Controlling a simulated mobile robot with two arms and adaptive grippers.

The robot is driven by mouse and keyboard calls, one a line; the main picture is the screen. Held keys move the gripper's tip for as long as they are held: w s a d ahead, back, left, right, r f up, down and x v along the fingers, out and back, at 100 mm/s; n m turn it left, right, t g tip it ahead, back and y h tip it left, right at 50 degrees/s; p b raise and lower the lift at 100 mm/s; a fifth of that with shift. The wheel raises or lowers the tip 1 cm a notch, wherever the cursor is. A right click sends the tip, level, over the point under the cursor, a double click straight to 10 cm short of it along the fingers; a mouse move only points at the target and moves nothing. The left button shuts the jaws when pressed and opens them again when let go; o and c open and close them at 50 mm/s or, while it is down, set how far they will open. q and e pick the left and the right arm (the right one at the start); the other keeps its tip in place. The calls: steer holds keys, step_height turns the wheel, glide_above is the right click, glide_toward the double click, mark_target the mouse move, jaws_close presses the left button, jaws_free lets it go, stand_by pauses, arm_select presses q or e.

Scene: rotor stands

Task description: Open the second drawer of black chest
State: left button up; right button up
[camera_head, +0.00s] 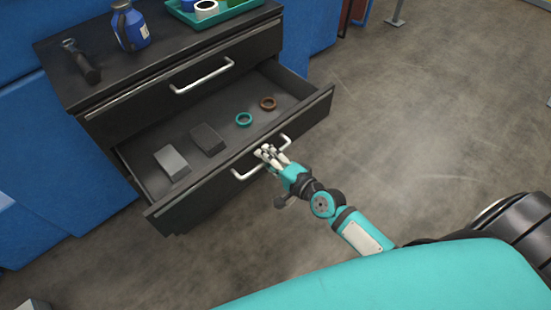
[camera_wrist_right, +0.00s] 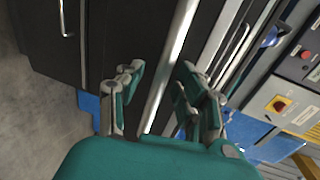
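The black chest (camera_head: 58,75) stands at the left in the head view. Its upper drawer (camera_head: 250,52) is shut, with a silver handle (camera_head: 203,78). The second drawer (camera_head: 315,112) below it is pulled well out, showing its inside. My right gripper (camera_head: 267,153) is at the second drawer's silver handle (camera_head: 243,175). In the right wrist view, the fingers (camera_wrist_right: 160,92) are spread apart on either side of a pale bar (camera_wrist_right: 172,75), which looks like this handle, with gaps visible. My left gripper is not in view.
The open drawer holds a grey block (camera_head: 171,161), a dark block (camera_head: 207,139), a teal ring (camera_head: 244,119) and a brown ring (camera_head: 268,103). A blue bottle (camera_head: 130,30) and a teal tray (camera_head: 238,13) stand on top. The floor at right is mostly clear.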

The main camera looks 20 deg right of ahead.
steer(key=v, duration=1.1)
steer(key=shift+s, duration=0.35)
steer(key=shift+d, duration=0.1)
steer(key=s+d+f+n+g+h+p, duration=0.1)
steer(key=s+d+f+n+g, duration=0.2)
steer(key=f, duration=0.6)
steer(key=s+d+f+n+g+h+p, duration=0.15)
steer(key=s+f, duration=0.25)
steer(key=f, duration=0.6)
steer(key=s+d+f+n+g+h, duration=0.15)
steer(key=s+f+n, duration=0.25)
steer(key=f, duration=0.5)
steer(key=s+a+f+n+g, duration=0.1)
steer(key=s+f+n+g, duration=0.1)
steer(key=s+f, duration=0.2)
steer(key=s+a+f+n+g+h+p, duration=0.1)
steer(key=s+f+n+g, duration=0.2)
steer(key=s, duration=0.7)
steer(key=s+a+f+n+g, duration=0.1)
steer(key=s+f+n+g, duration=0.1)
steer(key=s+f, duration=0.3)
steer(key=shift+s+a+f+n+g+p, duration=0.35)
steer(key=shift+s+n, duration=0.2)
steer(key=shift+s, duration=0.5)
